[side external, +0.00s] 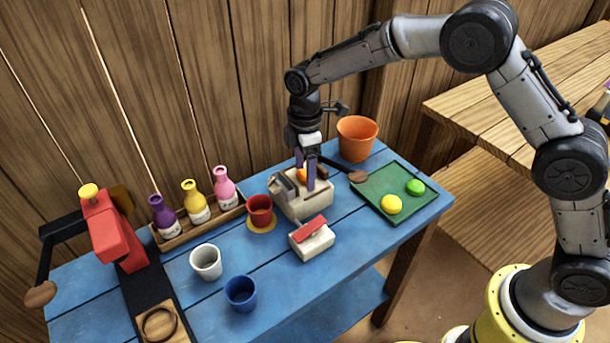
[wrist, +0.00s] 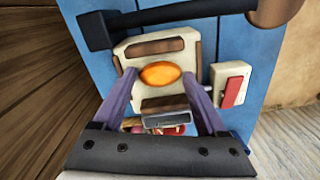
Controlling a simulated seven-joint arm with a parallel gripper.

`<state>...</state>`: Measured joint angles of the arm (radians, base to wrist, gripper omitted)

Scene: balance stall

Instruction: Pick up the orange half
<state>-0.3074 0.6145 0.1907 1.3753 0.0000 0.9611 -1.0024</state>
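The orange half (wrist: 160,75) lies on top of a cream-coloured device (wrist: 193,48) with dark slots. In the side view the orange half (side external: 302,174) is partly hidden behind my gripper's fingers. My gripper (side external: 308,182) points down over the cream device (side external: 318,201). In the wrist view the two purple fingers of my gripper (wrist: 159,80) are spread apart, one on each side of the orange half. No contact with the fruit is clear, and the exact fingertip height is hard to tell.
A dark lever with a brown knob (side external: 357,176) extends beside the device. A red-topped cream box (side external: 312,238), red cup (side external: 260,209) and orange bucket (side external: 357,138) stand nearby. A green tray (side external: 375,202) holds yellow and green fruit.

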